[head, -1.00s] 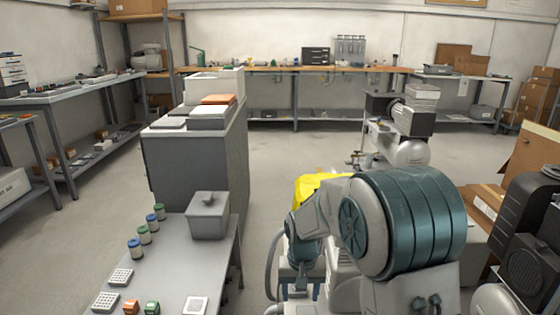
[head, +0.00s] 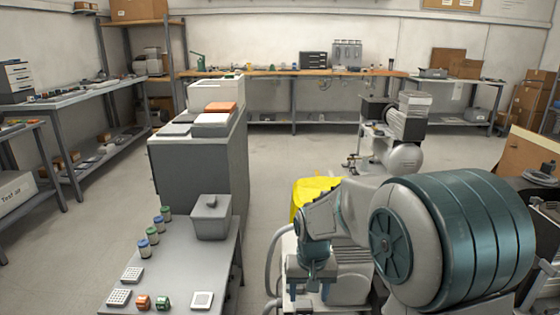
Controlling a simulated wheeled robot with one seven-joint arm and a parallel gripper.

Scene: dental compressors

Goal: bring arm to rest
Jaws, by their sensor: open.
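My arm reaches in from the lower right, with a large teal-banded joint near the camera. Its forearm runs left and bends down at the wrist. My gripper (head: 310,292) points down at the lower middle, small in view, with its fingers apart and nothing seen between them. It hangs in front of a white and grey machine (head: 347,272), to the right of the grey bench. Whether it touches the machine cannot be told.
The grey bench (head: 190,265) holds a lidded grey box (head: 211,217), several small jars, trays and orange and green blocks. A yellow object (head: 312,190) lies behind my wrist. A compressor (head: 404,150) stands beyond. Open floor (head: 290,150) lies in the middle.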

